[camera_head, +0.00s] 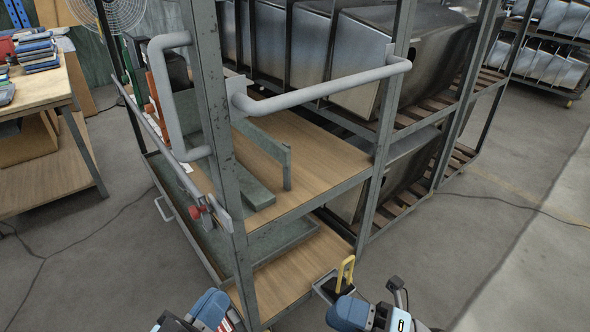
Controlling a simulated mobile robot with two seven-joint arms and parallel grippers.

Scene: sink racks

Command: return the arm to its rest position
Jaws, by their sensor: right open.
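Both my arms show only in part at the bottom edge of the head view. My left arm (208,310), blue and black, is low in front of the metal rack's near corner; its fingertips cannot be made out. My right arm (350,314), blue, white and black, is to the right of that corner. A small dark part of my right gripper (396,290) shows above it, with the jaws open and nothing seen between them. The lower ends of both arms are cut off by the frame.
A grey-green metal rack (212,110) with wooden shelves and tubular handles stands close ahead. A yellow loop (345,272) shows at its foot beside my right arm. Steel sinks (360,60) fill racks behind. A workbench (40,85) is at left. The floor (520,260) at right is clear.

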